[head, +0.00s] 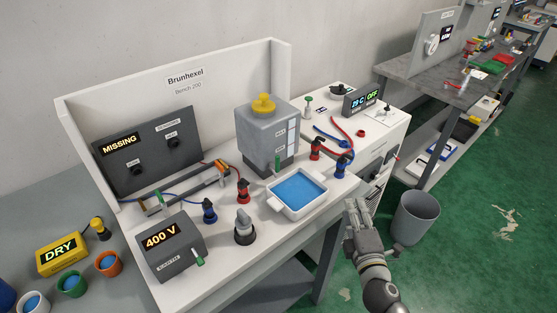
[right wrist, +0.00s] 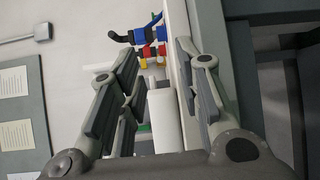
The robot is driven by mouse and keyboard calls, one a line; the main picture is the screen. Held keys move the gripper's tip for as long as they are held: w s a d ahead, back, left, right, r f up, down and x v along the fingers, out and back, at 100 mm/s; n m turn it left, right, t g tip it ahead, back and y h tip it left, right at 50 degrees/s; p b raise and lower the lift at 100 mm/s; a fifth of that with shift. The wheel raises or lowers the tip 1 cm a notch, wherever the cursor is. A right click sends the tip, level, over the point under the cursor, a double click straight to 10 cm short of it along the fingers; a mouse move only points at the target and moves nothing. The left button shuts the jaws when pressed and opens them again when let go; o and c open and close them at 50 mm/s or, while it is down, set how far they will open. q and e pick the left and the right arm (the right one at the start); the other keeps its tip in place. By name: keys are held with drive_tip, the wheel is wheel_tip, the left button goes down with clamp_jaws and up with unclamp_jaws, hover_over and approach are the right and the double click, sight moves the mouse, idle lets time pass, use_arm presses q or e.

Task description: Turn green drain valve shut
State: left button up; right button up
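A grey tank (head: 268,128) with a yellow cap stands on the white bench. A small upright green handle (head: 277,164) shows at its front foot, beside a white tray (head: 283,208) of blue liquid; I take it for the drain valve. Its exact angle is too small to tell. My right gripper (head: 358,214) is off the bench's front right edge, apart from the handle, and holds nothing. In the right wrist view my right gripper (right wrist: 158,85) has its fingers spread, with white bench parts beyond. My left gripper is not in view.
Red connectors (head: 316,148) and blue connectors (head: 343,165) stand right of the tank. A 400 V box (head: 170,245) with another green lever is at the front left. A grey bin (head: 415,218) stands on the green floor.

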drive_tip(key=w+a+r+n+t+y, duration=0.1)
drive_tip(key=a+r+n+y, duration=0.25)
drive_tip(key=r+n, duration=0.35)
drive_tip(key=a+r+n+t+y, duration=0.2)
drive_tip(key=a+r+n+y, duration=0.15)
drive_tip(key=r+n, duration=0.3)
drive_tip(key=n+g+y, duration=0.4)
drive_tip(key=n+g, duration=0.2)
drive_tip(key=n, duration=0.5)
approach(279, 158)
drive_tip(key=p+x, duration=0.1)
drive_tip(key=x, duration=0.8)
drive_tip(key=shift+a, duration=0.1)
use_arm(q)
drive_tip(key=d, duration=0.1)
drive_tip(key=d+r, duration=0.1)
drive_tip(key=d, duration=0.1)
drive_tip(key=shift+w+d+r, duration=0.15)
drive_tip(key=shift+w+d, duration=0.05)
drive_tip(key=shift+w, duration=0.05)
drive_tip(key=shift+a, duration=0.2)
use_arm(e)
clamp_jaws()
